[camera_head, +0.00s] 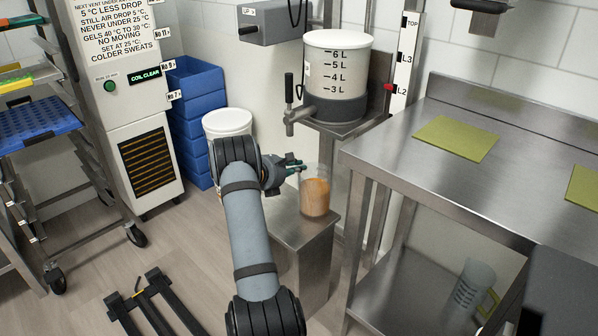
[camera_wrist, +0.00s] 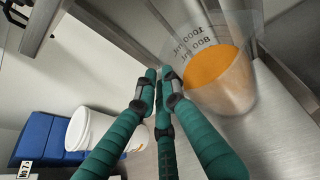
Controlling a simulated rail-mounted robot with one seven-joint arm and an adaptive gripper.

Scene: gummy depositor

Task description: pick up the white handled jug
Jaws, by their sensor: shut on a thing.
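A clear jug (camera_head: 315,197) with orange liquid in it stands upright at the steel pedestal's top, below the depositor tap. In the wrist view the same jug (camera_wrist: 222,85) shows volume marks and orange contents. My gripper (camera_head: 297,167) is at the jug's upper left side. In the wrist view its green fingers (camera_wrist: 157,82) are closed together beside the jug wall. They are shut on the jug's handle, which the fingers mostly hide. I cannot tell whether the jug's base touches the pedestal. A second jug (camera_head: 472,284) with a yellow-green handle is on the bench's lower shelf.
The depositor hopper (camera_head: 337,68) and its tap (camera_head: 297,118) are just above the jug. The steel bench (camera_head: 375,160) is close on the right, with green mats. A white bucket (camera_head: 227,123) and blue crates (camera_head: 193,90) stand behind my arm. The pedestal (camera_head: 302,245) is narrow.

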